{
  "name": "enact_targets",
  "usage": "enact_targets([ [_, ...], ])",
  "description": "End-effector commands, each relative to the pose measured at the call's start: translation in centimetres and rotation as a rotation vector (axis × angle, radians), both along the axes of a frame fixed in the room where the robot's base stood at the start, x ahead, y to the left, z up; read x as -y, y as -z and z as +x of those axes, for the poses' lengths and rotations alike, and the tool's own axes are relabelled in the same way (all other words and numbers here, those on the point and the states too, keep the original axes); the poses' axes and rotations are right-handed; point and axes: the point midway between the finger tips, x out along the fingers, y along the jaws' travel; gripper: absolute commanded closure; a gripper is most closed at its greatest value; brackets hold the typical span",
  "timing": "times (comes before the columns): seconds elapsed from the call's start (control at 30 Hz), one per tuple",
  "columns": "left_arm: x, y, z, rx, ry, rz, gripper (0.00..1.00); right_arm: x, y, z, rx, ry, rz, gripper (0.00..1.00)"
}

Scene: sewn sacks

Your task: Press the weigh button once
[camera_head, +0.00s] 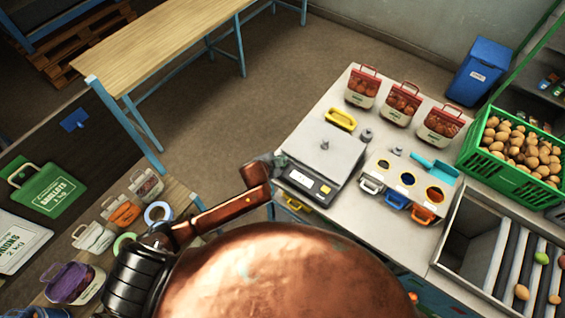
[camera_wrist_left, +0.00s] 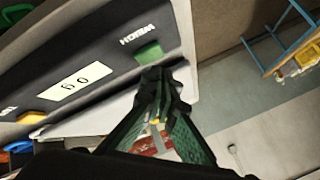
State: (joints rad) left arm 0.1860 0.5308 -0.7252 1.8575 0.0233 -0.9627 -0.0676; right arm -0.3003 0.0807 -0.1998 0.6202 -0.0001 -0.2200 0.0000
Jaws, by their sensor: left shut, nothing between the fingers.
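The scale (camera_head: 325,146) stands on the pale table with a flat grey plate and a dark front panel. In the left wrist view the panel shows the green weigh button (camera_wrist_left: 148,53) beside the word WEIGH, a display (camera_wrist_left: 75,84) that appears to read 0 g, and a yellow button (camera_wrist_left: 32,118). My left gripper (camera_head: 280,161) is at the left side of the scale. In the left wrist view its fingers (camera_wrist_left: 155,78) are shut and empty, with the tips just below the green button in the picture. I cannot tell whether they touch it. My right gripper is not in view.
A yellow-handled item (camera_head: 340,118) and small weights (camera_head: 366,135) lie near the scale. Red-topped bags (camera_head: 402,103) line the back. A green crate (camera_head: 487,164) holds potatoes.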

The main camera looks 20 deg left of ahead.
Motion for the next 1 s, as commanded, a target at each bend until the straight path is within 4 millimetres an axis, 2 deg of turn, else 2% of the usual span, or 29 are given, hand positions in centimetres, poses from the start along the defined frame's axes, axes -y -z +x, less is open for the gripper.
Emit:
enact_targets([
  [1.0, 0.0, 1.0, 0.0, 0.000, 0.000, 0.000, 1.00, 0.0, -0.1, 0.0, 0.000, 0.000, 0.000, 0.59],
])
